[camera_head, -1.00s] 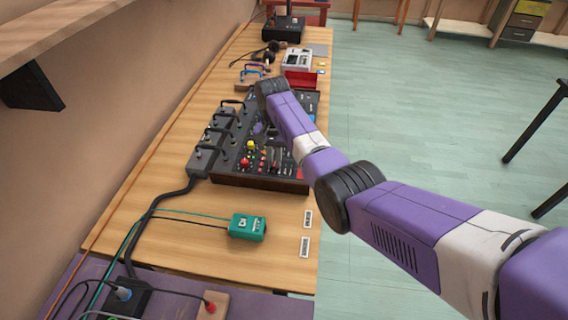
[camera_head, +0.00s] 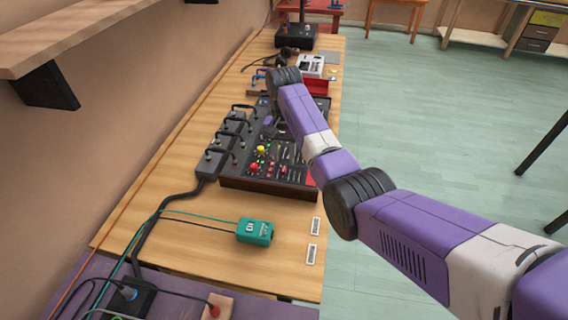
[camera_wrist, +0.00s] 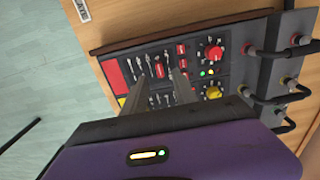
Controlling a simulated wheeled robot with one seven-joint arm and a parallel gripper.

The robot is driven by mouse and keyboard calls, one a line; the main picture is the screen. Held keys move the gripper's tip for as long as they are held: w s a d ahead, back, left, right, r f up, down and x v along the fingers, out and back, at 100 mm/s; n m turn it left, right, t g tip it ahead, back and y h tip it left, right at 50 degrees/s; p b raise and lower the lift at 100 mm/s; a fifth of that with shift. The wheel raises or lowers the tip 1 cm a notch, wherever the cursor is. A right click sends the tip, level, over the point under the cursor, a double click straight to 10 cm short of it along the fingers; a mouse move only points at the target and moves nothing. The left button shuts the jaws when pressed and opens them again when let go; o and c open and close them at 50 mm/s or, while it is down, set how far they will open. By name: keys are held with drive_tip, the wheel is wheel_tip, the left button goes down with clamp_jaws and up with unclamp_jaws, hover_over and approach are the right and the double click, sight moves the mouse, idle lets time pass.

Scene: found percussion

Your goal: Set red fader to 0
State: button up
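A dark mixing console (camera_head: 262,184) lies on the wooden table. It also shows in the wrist view (camera_wrist: 129,46), with slim faders and knobs. A red fader cap (camera_wrist: 158,70) shows just beyond my fingertips, roughly between them in the picture. Another small red cap (camera_wrist: 181,49) sits near it, beside a large red knob (camera_wrist: 214,53). My gripper (camera_wrist: 160,77) is over the console with its two grey fingers apart and nothing seen between them. I cannot tell whether the fingers touch the panel. In the head view my arm hides part of the console.
Black pedals or boxes with cables (camera_head: 207,163) line the console's left side. A green box (camera_head: 254,232) and two small labels lie on the near table. A red tray (camera_head: 318,87) and a white device (camera_head: 311,66) stand beyond.

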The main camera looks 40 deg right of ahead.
sight(284, 168)
drive_tip(key=shift+r, duration=1.8)
